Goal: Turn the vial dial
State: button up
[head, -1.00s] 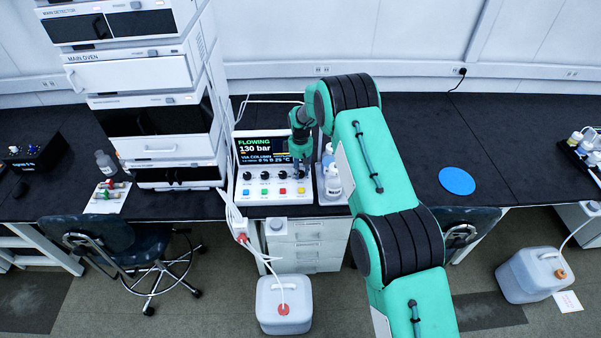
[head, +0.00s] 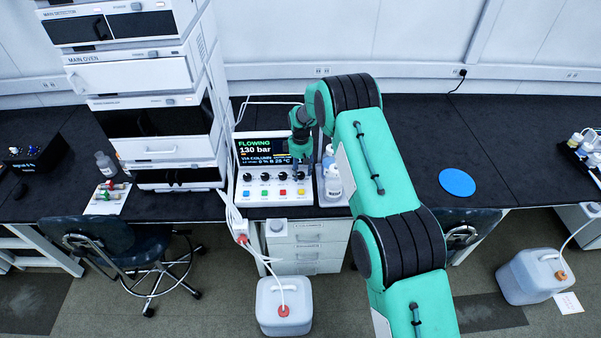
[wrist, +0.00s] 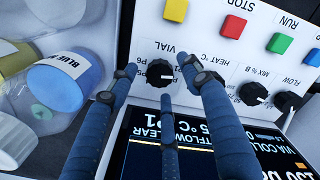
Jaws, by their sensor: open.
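The vial dial (wrist: 162,73) is a black knob on the white control panel, under the label VIAL. In the wrist view the panel is upside down, with position marks such as P5 and P6 around the knob. My gripper (wrist: 160,75) has blue fingers spread around the dial, one on each side and a third below it. The fingers look apart from the knob, though contact is hard to judge.
Bottles (head: 333,180) stand in a tray just right of the panel, close to my fingers. Other knobs (wrist: 253,93) and coloured buttons (wrist: 233,27) sit nearby. A tall instrument stack (head: 150,100) rises on the left. The bench around the blue disc (head: 457,182) is clear.

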notch_tip(320, 180, up, 11)
jog(key=shift+r, duration=0.15)
dwell(0.4)
jog(key=shift+r, duration=0.1)
dwell(0.4)
notch_tip(320, 180, up, 20)
jog(key=m+t+b, duration=0.1)
jog(key=m+b, duration=0.1)
jog(key=m, duration=0.1)
send_over(301, 174)
jog(key=s+d, duration=0.5)
jog(key=s, duration=0.3)
jog(key=s+d+r+m+t, duration=0.2)
jog(key=s+d+r, duration=0.3)
jog(key=s+r, duration=0.8)
jog(key=s+d+r+m+t+b, duration=0.1)
jog(key=s+d+r+m, duration=0.15)
jog(key=s, duration=0.65)
jog(key=s+d+r+m+b, duration=0.1)
jog(key=s+d+r, duration=0.15)
jog(key=s, duration=0.75)
jog(key=s+d+f+m+b, duration=0.1)
jog(key=s+f, duration=0.1)
jog(key=s, duration=0.6)
jog(key=s+f+m+t, duration=0.1)
jog(key=s+f, duration=0.1)
jog(key=s, duration=0.7)
jog(key=shift+s+d+m+t+b, duration=0.25)
jog(key=shift+d+m+t+b, duration=0.05)
jog(key=shift+d+m+b, duration=0.1)
